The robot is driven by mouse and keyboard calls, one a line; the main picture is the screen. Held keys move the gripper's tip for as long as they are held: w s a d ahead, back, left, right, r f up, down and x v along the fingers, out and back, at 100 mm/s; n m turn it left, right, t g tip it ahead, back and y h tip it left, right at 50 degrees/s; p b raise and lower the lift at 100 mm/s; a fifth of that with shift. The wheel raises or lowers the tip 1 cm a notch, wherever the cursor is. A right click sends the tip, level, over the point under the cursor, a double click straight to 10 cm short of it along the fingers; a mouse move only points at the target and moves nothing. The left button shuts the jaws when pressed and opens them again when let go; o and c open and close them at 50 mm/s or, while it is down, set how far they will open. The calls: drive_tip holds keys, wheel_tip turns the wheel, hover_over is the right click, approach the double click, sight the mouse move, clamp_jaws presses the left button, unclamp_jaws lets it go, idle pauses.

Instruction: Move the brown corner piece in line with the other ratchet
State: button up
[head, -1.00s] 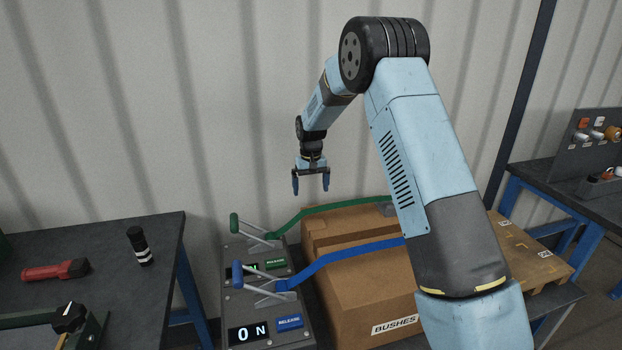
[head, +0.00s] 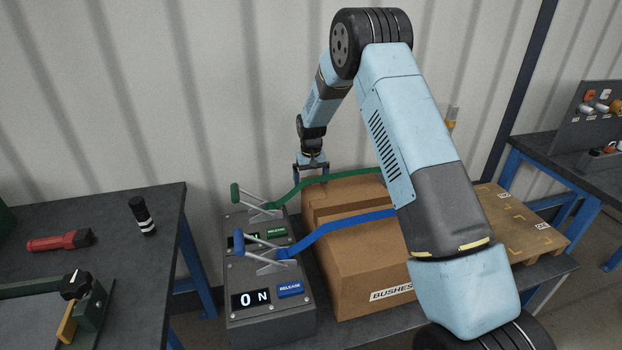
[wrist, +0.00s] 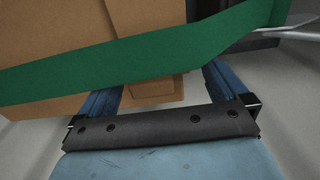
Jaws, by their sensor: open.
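A small brown corner piece (wrist: 153,90) shows in the wrist view between my gripper's fingers, partly under the green strap (wrist: 135,62). I cannot pick it out in the head view. My gripper (head: 311,172) is open, at the far side of the cardboard box (head: 345,283), close by the green strap (head: 318,182). In the wrist view, the strap hides the ends of my fingers (wrist: 160,88), so contact with the corner piece cannot be told. The green ratchet (head: 262,206) and the blue ratchet (head: 265,252) stand left of the box, with the blue strap (head: 345,229) nearer.
The ratchet console (head: 243,325) has a display reading 0 N and RELEASE buttons. A bench with a red torch (head: 60,241) is at the left. A pallet (head: 520,232) lies at the right. The corrugated wall is close behind my gripper.

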drive_tip(key=shift+c, duration=0.3)
drive_tip(key=c, duration=1.2)
drive_tip(key=shift+o, duration=0.2)
drive_tip(key=shift+r, duration=0.1)
drive_tip(key=shift+r, duration=0.1)
drive_tip(key=shift+r, duration=2.3)
drive_tip(key=shift+r, duration=2)
